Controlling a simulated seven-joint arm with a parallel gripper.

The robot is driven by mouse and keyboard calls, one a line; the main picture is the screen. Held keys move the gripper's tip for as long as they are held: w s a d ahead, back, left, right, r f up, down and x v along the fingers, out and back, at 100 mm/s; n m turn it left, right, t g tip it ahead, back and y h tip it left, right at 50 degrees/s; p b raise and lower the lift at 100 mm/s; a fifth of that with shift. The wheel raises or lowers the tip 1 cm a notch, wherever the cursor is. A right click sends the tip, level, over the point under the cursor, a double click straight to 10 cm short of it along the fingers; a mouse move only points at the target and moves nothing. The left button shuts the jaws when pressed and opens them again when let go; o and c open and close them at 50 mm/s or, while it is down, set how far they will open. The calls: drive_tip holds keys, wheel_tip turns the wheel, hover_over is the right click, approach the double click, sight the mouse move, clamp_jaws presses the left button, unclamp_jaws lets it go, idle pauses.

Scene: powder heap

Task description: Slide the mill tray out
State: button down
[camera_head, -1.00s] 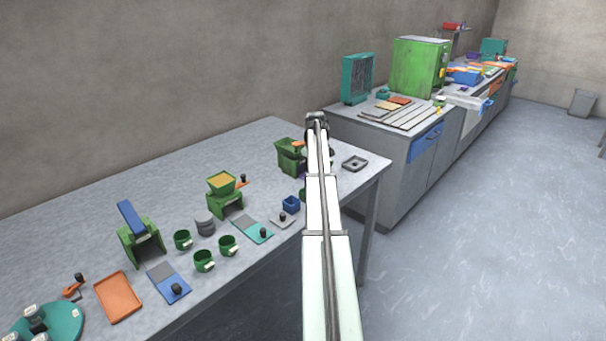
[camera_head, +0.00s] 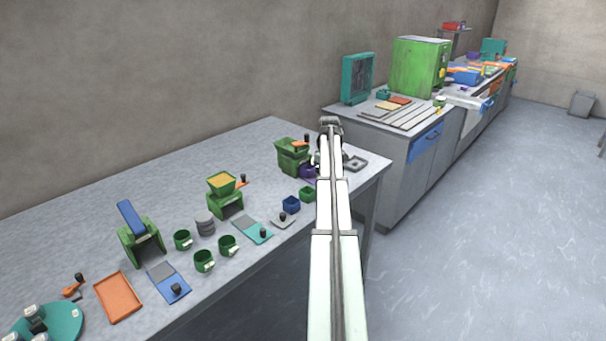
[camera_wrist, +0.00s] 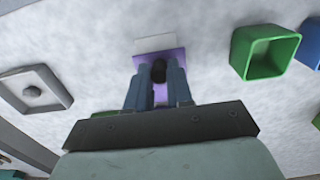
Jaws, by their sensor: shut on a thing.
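The green mill (camera_head: 292,158) with an orange crank stands near the far right end of the table. A purple tray (camera_head: 308,173) shows beside its base, partly hidden by my arm. In the wrist view the purple tray (camera_wrist: 145,57) has a black knob (camera_wrist: 158,70) and a pale strip along its upper edge. My gripper (camera_wrist: 159,76) is shut on the black knob, with one finger on each side. The arm hides the gripper in the head view. How far the tray sits inside the mill cannot be told.
A green square box (camera_wrist: 264,52) is right of my fingers in the wrist view, with a blue box (camera_wrist: 312,42) beyond it. A grey square dish (camera_wrist: 36,88) is at left. The head view shows another green mill (camera_head: 225,195) farther left on the table (camera_head: 110,196).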

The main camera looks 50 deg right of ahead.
drive_tip(key=shift+s, duration=2.1)
drive_tip(key=c, duration=1.1)
unclamp_jaws()
wheel_tip(320, 180, up, 8)
drive_tip(key=shift+f, duration=0.25)
